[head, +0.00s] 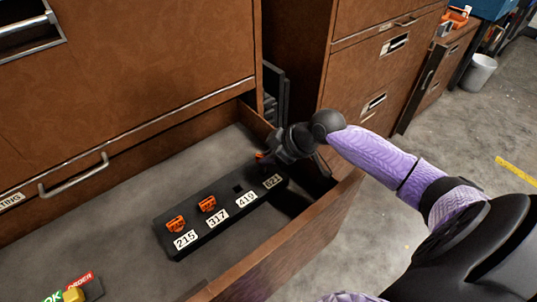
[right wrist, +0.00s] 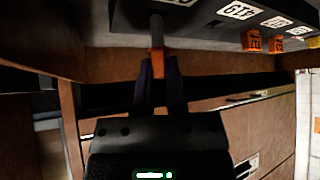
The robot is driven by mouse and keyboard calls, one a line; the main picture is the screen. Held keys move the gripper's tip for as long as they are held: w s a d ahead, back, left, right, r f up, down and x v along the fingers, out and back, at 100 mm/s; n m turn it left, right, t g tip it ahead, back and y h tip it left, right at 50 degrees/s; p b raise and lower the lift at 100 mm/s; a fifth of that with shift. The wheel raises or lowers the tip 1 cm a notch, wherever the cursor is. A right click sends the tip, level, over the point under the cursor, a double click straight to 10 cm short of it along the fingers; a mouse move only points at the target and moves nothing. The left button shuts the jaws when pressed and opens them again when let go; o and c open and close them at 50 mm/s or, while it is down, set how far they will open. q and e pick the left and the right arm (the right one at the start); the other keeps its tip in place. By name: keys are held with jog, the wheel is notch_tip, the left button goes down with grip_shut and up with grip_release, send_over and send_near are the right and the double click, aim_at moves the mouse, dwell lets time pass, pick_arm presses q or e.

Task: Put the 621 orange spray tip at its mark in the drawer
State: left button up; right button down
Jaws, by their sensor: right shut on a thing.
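The black rack (head: 213,228) lies in the open drawer with white labels reading 215, 317, 419 and, at the far end, apparently 621 (head: 272,181). My right gripper (head: 268,155) is over the rack's far end, behind that label, shut on the orange spray tip (head: 260,155). In the right wrist view the tip (right wrist: 157,62) sits between the fingers, with a dark stem running towards the rack (right wrist: 205,25). I cannot tell whether the stem is in its hole. Other orange tips stand at 215 (head: 175,224) and 317 (head: 207,204). My left gripper is not in view.
The drawer's front wall (head: 285,250) and far side wall (head: 257,122) rise around the rack. The 419 place shows an empty dark square (head: 238,188). A yellow piece (head: 73,294) stands on a labelled block at the lower left. The drawer floor (head: 120,215) left of the rack is clear.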

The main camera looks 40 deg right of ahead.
jog(key=shift+f+b, duration=1)
jog(key=shift+f, duration=0.6)
dwell(0.3)
jog(key=shift+c, duration=1.4)
grip_release()
jog(key=shift+r, duration=0.1)
jog(key=p+v, duration=0.4)
jog(key=p, duration=0.1)
jog(key=shift+r, duration=0.5)
jog(key=shift+s+d+r+p, duration=0.55)
jog(key=shift+s+p, duration=0.05)
jog(key=shift+p, duration=0.3)
jog(key=shift+s+r, duration=0.1)
jog(key=shift+s, duration=0.1)
